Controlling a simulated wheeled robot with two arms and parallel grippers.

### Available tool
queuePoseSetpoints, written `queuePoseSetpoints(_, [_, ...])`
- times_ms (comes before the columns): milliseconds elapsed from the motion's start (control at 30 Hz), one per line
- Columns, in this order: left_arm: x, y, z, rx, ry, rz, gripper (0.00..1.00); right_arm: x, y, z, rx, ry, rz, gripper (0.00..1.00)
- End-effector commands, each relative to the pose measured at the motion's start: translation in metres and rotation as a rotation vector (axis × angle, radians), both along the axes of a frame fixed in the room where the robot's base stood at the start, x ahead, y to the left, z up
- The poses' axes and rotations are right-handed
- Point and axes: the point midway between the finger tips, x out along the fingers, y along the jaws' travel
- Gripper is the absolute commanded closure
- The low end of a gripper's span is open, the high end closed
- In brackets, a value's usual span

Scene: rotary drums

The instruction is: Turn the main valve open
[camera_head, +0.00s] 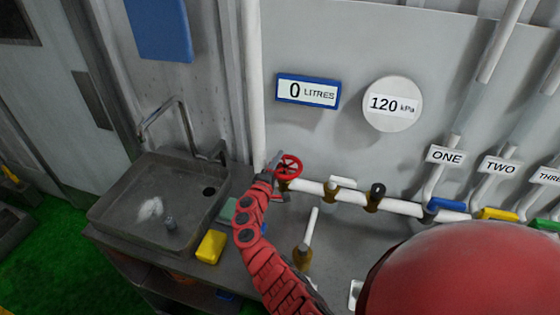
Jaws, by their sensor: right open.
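The red valve wheel (291,160) sits at the left end of the white horizontal pipe, close to the wall; I take it to be the main valve. My right gripper (274,158), on the red segmented arm, is at the left edge of the wheel, its grey fingers pointing up. It looks open, but I cannot tell whether a finger touches the rim. The blue display (307,91) reads 0 LITRES and the round gauge (392,104) reads 120 kPa. My left gripper is not in view.
A metal sink (120,238) with a tall faucet (181,112) stands left of the wheel. A yellow block (211,246) lies on the counter. Valves with blue (446,204) and yellow (499,214) handles stand at the right under labelled pipes. A vertical pipe (252,90) rises behind my gripper.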

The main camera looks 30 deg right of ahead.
Motion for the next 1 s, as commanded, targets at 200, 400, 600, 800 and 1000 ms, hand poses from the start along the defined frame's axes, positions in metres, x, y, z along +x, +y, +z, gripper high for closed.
queuePoseSetpoints(200, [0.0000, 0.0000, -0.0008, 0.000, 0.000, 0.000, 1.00, 0.0047, -0.0094, -0.0012, 0.002, 0.003, -0.003, 0.47])
queuePoseSetpoints(400, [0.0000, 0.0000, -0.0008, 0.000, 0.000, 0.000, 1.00, 0.0054, -0.0098, -0.0014, 0.003, 0.003, -0.002, 0.47])
queuePoseSetpoints(600, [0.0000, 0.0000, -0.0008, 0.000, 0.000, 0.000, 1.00, 0.0054, -0.0095, -0.0014, 0.002, 0.004, -0.001, 0.67])
queuePoseSetpoints(800, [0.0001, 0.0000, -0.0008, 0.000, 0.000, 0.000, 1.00, 0.0055, -0.0095, -0.0014, 0.002, 0.004, -0.001, 1.00])
queuePoseSetpoints(1000, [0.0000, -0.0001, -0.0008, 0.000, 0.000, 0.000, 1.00, 0.0054, -0.0094, -0.0016, 0.002, 0.004, -0.001, 1.00])
